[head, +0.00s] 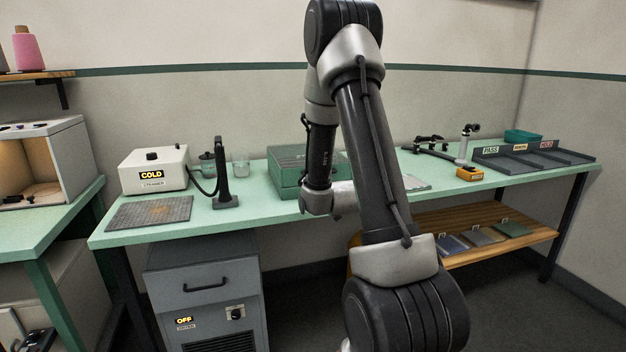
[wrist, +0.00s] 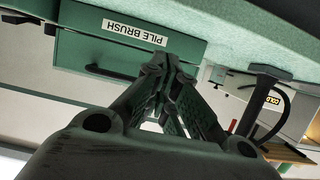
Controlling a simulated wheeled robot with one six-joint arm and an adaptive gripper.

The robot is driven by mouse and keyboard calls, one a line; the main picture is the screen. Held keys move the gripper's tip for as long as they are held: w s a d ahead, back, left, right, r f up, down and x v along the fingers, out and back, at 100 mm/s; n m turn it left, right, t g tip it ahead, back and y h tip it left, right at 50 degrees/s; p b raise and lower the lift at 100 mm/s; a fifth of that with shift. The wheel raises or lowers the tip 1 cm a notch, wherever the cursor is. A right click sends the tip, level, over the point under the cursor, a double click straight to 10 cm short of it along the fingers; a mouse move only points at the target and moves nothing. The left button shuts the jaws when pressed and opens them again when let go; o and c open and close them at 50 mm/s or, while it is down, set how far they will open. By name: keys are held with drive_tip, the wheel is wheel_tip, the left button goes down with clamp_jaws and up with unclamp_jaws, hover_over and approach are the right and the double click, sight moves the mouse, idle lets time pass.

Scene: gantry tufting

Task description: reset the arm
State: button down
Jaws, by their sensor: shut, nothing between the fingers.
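My arm rises in the middle of the head view, bent at the elbow, with its wrist joints hanging in front of the green box on the bench. My gripper (wrist: 170,62) shows in the wrist view with its fingers together and nothing between them. It points toward a green drawer labelled PILE BRUSH (wrist: 88,48), which looks closed and has a dark handle. I cannot tell whether the fingertips touch it. In the head view the gripper is hidden or not distinguishable behind my arm.
A grey cabinet (head: 205,290) stands below. A wooden shelf (head: 500,240) holds swatches.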

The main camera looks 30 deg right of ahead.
drive_tip(key=shift+s+a+f, duration=0.15)
drive_tip(key=shift+s+f, duration=0.55)
drive_tip(key=shift+f, duration=0.1)
drive_tip(key=s+a+f+g+y, duration=0.1)
drive_tip(key=s+a+f+g, duration=0.1)
drive_tip(key=s+f+g, duration=0.55)
drive_tip(key=s+a+f+g+y, duration=0.1)
drive_tip(key=s+a+y, duration=0.15)
drive_tip(key=s, duration=0.35)
drive_tip(key=s+a+r+n, duration=0.1)
drive_tip(key=s+a+r, duration=0.2)
drive_tip(key=s+r, duration=0.3)
drive_tip(key=s+a+r+n, duration=0.1)
drive_tip(key=s+a+r, duration=0.3)
drive_tip(key=s+r, duration=0.3)
drive_tip(key=s+a+r+n, duration=0.1)
drive_tip(key=s+a+r, duration=0.3)
drive_tip(key=r, duration=0.8)
drive_tip(key=s, duration=0.2)
drive_tip(key=shift+s+a+r, duration=0.25)
drive_tip(key=shift+s+r, duration=0.15)
drive_tip(key=shift+g, duration=0.35)
